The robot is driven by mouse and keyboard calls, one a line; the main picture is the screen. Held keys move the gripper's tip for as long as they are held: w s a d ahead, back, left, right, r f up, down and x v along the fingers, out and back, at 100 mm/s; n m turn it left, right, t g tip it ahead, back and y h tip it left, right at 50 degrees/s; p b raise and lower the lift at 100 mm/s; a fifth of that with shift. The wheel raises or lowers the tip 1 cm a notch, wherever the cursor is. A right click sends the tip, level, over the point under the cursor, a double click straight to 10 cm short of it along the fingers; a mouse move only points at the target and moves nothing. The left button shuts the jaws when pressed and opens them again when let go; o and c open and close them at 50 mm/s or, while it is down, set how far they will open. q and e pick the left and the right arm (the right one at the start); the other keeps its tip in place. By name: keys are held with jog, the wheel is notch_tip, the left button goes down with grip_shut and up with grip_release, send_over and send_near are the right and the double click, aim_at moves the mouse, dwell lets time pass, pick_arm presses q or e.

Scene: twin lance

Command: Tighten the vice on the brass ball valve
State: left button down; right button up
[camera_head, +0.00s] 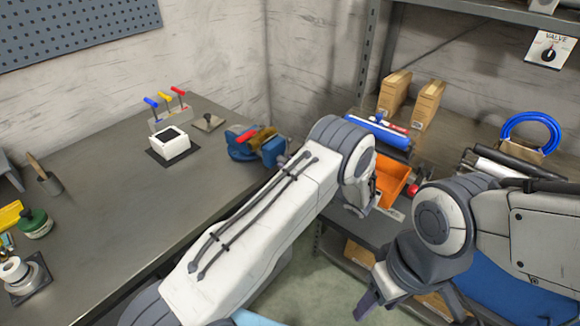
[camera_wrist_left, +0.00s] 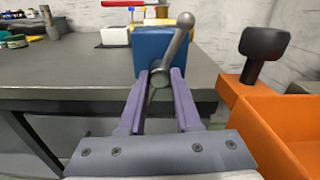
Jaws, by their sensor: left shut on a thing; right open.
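The blue vice (camera_head: 272,151) stands at the right edge of the grey bench. The brass ball valve (camera_head: 263,137) with a red lever (camera_head: 246,136) sits at its jaws. In the left wrist view, the vice's blue front (camera_wrist_left: 150,50) faces me, with its steel handle (camera_wrist_left: 178,42) tilted up to the right. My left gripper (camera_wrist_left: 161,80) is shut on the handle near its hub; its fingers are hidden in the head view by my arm. My right gripper (camera_head: 398,304) is open and empty, low at the front right, away from the vice.
An orange bin (camera_wrist_left: 285,115) stands close to the right of my left gripper, with a dark-headed object (camera_wrist_left: 264,45) rising from it. The bench's middle is clear. Shelving with boxes (camera_head: 428,103) is behind.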

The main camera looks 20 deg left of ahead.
pick_arm(q)
jog(key=shift+s+d+f, duration=0.1)
jog(key=shift+d, duration=0.05)
jog(key=c, duration=0.6)
grip_release()
jog(key=shift+d, duration=0.1)
jog(key=b+v, duration=0.2)
jog(key=v, duration=0.8)
jog(key=shift+d, duration=0.1)
